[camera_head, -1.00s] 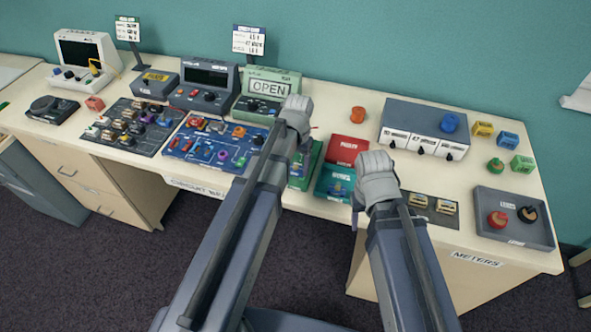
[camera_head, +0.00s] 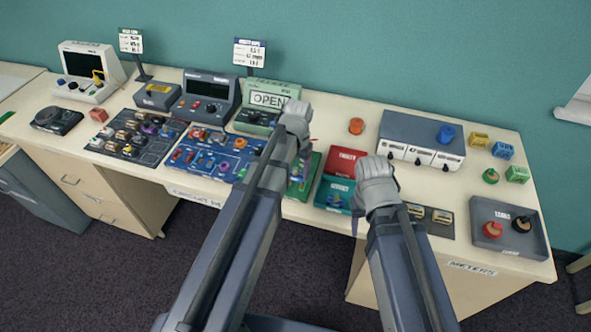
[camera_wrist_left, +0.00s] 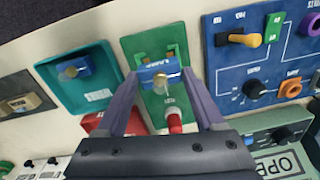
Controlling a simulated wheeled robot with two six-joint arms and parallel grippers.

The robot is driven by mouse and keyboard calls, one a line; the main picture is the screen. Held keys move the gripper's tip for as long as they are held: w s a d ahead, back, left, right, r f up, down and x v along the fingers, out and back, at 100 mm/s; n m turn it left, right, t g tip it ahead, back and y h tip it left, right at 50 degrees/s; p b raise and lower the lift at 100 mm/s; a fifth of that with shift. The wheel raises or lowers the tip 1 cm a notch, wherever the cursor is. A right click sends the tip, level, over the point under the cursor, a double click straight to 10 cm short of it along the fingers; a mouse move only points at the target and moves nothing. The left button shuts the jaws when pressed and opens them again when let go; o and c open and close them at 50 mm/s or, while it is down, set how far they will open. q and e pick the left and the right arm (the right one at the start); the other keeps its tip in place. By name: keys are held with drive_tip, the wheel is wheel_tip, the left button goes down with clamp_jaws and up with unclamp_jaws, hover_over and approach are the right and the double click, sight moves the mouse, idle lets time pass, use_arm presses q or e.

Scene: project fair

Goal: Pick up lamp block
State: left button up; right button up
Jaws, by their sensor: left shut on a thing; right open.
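The lamp block (camera_wrist_left: 152,72), a small blue block with a round bulb on its face, sits between the two fingers of my left gripper (camera_wrist_left: 162,80) in the left wrist view. The gripper is shut on it, over a green board (camera_wrist_left: 143,46). I cannot tell whether the block still touches the board. In the head view my left gripper (camera_head: 295,120) hides the block. My right gripper (camera_head: 376,186) hangs over the table's front, by a teal tray (camera_head: 330,190); its fingertips are mostly hidden and it is open.
A similar blue block (camera_wrist_left: 72,67) sits in the teal tray, left of the green board in the wrist view. A red tray (camera_head: 341,162) lies behind the teal one. A blue circuit panel (camera_head: 212,155) and grey meter box (camera_head: 422,138) flank the spot. A grey tray (camera_head: 504,240) stands right.

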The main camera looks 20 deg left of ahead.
sight(296, 167)
use_arm(q)
drive_tip(key=shift+r+p, duration=4.4)
drive_tip(key=shift+r, duration=0.6)
use_arm(e)
wheel_tip(296, 167, up, 10)
